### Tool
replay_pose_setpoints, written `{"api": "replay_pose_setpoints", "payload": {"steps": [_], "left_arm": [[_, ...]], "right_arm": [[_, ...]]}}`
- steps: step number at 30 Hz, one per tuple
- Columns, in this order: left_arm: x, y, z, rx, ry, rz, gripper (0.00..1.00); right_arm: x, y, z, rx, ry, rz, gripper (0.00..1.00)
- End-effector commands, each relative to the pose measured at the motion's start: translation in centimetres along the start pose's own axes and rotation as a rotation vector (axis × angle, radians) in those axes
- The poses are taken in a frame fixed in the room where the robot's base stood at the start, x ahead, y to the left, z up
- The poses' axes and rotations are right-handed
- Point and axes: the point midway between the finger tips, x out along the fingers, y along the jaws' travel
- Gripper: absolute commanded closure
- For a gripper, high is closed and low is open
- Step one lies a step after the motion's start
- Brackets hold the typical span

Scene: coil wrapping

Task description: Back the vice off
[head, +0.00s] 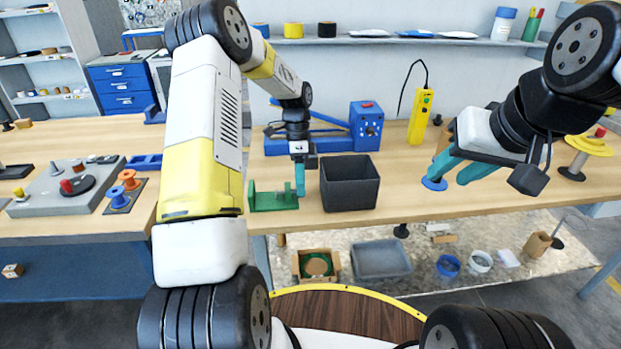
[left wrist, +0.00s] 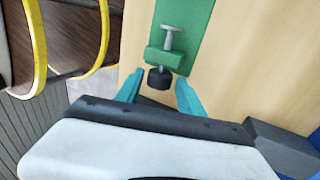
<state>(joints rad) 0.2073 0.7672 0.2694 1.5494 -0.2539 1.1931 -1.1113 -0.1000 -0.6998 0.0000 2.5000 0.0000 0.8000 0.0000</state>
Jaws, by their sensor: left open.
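The green vice (head: 273,200) sits at the front edge of the bench, left of a dark bin. In the left wrist view it is a green plate (left wrist: 195,30) with a green block (left wrist: 163,57), a metal screw (left wrist: 169,36) and a black knob (left wrist: 159,80). My left gripper (head: 300,180) points down at the vice's right end. In the left wrist view its open teal fingers (left wrist: 160,94) stand on either side of the knob, with gaps to it. My right gripper (head: 452,176) is open over the right part of the bench, near a blue disc.
The dark bin (head: 350,183) stands close to the right of my left gripper. A blue machine (head: 366,126) is behind it, and a yellow pendant (head: 420,117) stands further right. Orange spools (head: 130,180) and a grey fixture (head: 60,190) are on the left bench.

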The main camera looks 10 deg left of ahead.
Motion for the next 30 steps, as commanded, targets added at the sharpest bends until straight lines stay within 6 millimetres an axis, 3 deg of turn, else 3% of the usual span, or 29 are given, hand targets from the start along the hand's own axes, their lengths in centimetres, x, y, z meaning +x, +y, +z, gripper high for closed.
{"api": "replay_pose_setpoints", "payload": {"steps": [13, 30], "left_arm": [[-0.4, 0.0, 0.0, -0.001, 0.0, -0.003, 0.55], [-6.7, 0.0, -0.1, 0.0, 0.001, -0.003, 0.55]], "right_arm": [[0.0, 0.0, 0.0, 0.0, 0.0, 0.0, 0.64], [0.0, 0.0, 0.0, 0.0, 0.0, 0.0, 0.64]]}}
